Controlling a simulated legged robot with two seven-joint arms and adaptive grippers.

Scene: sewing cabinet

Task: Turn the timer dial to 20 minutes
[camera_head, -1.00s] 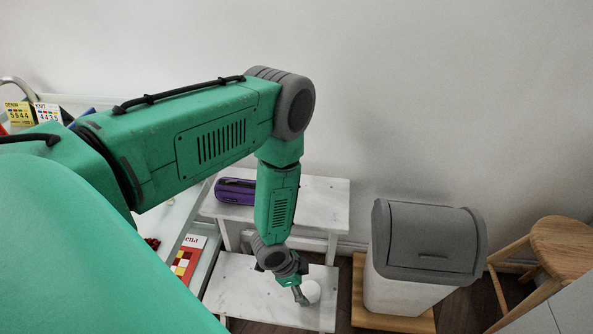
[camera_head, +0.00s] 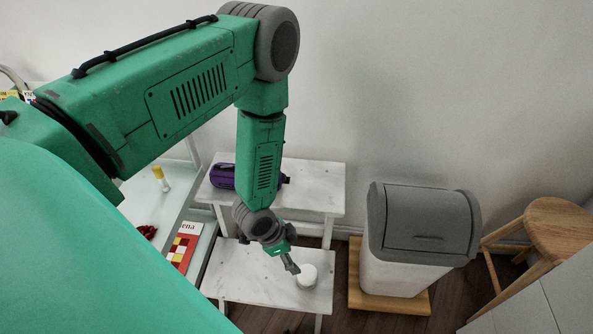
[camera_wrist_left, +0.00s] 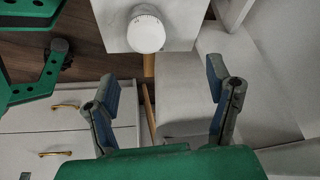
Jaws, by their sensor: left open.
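The timer (camera_head: 307,276) is a small round white thing on the lower white step (camera_head: 262,284) in the head view. In the left wrist view the timer (camera_wrist_left: 146,33) shows at the top, a white round dial with fine marks near its rim; its numbers are too small to read. My left gripper (camera_head: 293,268) is just left of the timer in the head view, pointing down. In the left wrist view its two fingers (camera_wrist_left: 165,98) are spread wide with nothing between them, apart from the timer.
A purple case (camera_head: 222,176) lies on the upper step (camera_head: 312,188), behind my left forearm. A grey-lidded white bin (camera_head: 421,238) stands to the right, beside a wooden stool (camera_head: 552,228). White shelves with a yellow-capped stick (camera_head: 160,177) are at the left. Drawers (camera_wrist_left: 62,120) show in the wrist view.

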